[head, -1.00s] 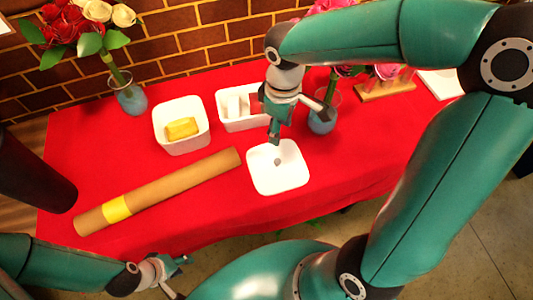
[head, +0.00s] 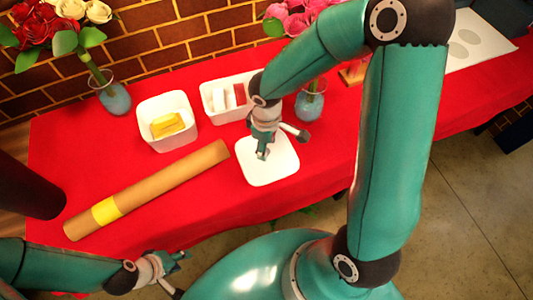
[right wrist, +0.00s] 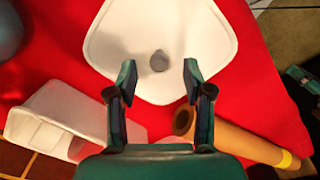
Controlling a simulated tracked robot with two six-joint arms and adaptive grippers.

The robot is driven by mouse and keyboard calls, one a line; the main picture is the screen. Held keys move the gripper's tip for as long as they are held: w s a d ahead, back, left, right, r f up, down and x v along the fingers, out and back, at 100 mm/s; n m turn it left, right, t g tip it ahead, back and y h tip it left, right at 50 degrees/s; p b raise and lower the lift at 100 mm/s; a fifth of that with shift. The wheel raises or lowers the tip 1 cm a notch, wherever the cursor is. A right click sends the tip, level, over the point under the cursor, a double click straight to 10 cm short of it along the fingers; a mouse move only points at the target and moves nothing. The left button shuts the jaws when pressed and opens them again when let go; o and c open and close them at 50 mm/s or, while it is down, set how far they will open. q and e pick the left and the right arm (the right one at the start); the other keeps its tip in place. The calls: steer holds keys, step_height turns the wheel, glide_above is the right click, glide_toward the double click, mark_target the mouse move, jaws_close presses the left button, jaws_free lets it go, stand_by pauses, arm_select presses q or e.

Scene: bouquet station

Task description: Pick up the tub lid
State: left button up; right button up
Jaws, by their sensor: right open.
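The tub lid (head: 270,172) is a white rounded square lying flat on the red table, with a small grey knob (right wrist: 159,61) at its middle. My right gripper (head: 262,154) is over the lid in the head view and hides the knob there. In the right wrist view its two fingers (right wrist: 157,72) are open, one to each side of the knob, with nothing between them. I cannot tell its exact height above the lid. The white tub (head: 168,142) with a yellow block (head: 167,125) in it stands to the left. My left gripper (head: 180,266) is empty near the table's front edge.
A cardboard tube (head: 150,190) with a yellow band lies left of the lid. A white divided bin (head: 212,105) stands behind the lid, and a glass vase (head: 310,103) stands behind right. Red table (head: 340,150) is clear to the lid's right.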

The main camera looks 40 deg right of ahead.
steer(key=shift+f, duration=1.6)
steer(key=shift+c, duration=0.4)
jaws_close()
